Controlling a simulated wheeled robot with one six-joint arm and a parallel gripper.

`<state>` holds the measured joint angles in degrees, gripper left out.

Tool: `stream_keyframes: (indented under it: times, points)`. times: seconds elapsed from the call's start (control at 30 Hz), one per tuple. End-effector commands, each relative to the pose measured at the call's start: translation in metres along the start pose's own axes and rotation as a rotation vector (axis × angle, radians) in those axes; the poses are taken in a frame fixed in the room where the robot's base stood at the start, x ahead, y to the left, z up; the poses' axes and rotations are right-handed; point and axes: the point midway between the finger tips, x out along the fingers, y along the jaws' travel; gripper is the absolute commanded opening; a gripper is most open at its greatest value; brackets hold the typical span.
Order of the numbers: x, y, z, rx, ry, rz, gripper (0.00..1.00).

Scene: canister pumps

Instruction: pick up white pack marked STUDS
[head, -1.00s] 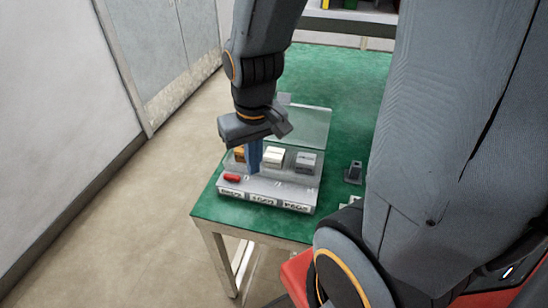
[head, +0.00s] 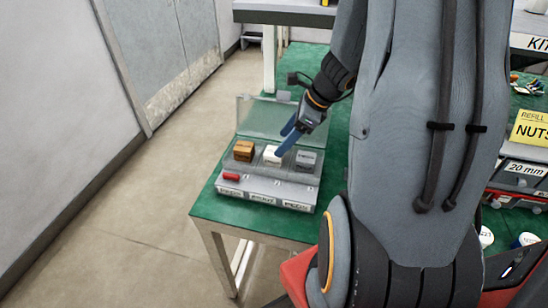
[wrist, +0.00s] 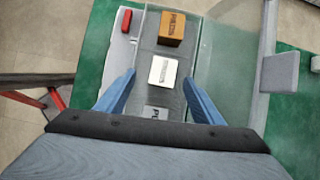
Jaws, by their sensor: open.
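The white pack (head: 272,155) is a small block with dark lettering too blurred to read. It stands in the middle of a row in a grey case, between a brown pack (head: 244,150) and a grey pack (head: 306,161). It also shows in the wrist view (wrist: 163,71). My gripper (head: 285,142) has two blue fingers, tilted, reaching in from the upper right beside and above the white pack. In the wrist view, the open fingers lie to either side of the white pack, with nothing between them held.
The grey case (head: 250,183) has labels along its front and a red piece (head: 231,176) on its left ledge. Its clear lid (head: 270,118) stands open behind the packs. The case is on a green bench (head: 207,206); the floor at left is clear.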

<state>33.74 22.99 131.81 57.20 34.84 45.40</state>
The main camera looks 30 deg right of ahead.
Motion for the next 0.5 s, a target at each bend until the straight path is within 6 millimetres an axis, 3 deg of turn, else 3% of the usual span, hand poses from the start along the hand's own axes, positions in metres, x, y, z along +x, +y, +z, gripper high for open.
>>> stream_keyframes:
  times: [0.5]
  points:
    - [0.044,-0.005,-0.004,0.063,-0.013,-0.009,0.61]
